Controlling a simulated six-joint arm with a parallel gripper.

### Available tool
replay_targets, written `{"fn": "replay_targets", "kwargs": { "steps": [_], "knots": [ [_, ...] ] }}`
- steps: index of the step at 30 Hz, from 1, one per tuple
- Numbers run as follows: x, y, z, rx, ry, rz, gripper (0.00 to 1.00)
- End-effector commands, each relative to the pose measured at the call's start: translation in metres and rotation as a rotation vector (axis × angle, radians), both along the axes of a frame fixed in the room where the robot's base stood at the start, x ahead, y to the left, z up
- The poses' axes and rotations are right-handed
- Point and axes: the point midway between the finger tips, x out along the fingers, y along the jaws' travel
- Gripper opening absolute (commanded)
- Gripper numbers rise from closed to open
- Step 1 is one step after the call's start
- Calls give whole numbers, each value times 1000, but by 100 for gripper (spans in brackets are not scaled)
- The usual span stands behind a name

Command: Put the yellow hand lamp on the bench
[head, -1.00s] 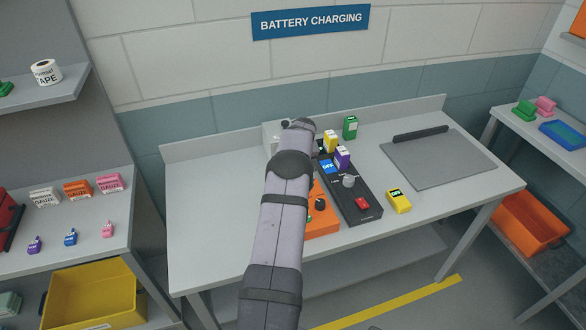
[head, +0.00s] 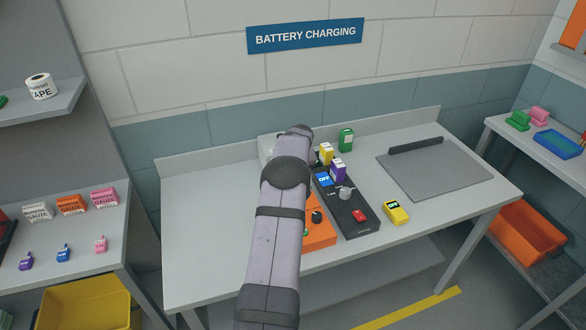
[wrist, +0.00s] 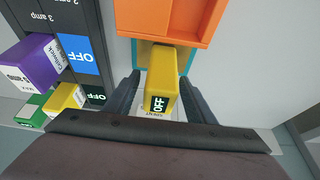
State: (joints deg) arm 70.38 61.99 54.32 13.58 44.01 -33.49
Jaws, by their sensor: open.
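In the wrist view a yellow block (wrist: 161,80) with a black OFF label stands between the fingers of my gripper (wrist: 158,86), against a teal-edged orange unit. The fingers are open on either side of it; I cannot tell whether they touch it. My arm hides this block and my gripper in the head view. Another yellow item (head: 397,211) with a dark label lies on the bench (head: 200,225), right of the black charger. A yellow block (head: 326,153) also stands by the charger's far end. No lamp head shows clearly, so I cannot tell which is the hand lamp.
The black charger (head: 357,218) with a purple block (head: 338,169) lies beside the orange unit (head: 320,234). A green block (head: 346,139) stands behind. A grey mat (head: 440,172) covers the bench's right side. The bench's left side is clear.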

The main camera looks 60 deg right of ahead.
Motion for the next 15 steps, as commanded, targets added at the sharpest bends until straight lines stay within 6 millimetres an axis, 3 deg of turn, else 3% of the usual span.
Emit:
{"fn": "replay_targets", "kwargs": {
  "steps": [15],
  "knots": [
    [-21, 21, 71, -2, 0, 1, 50]
  ]
}}
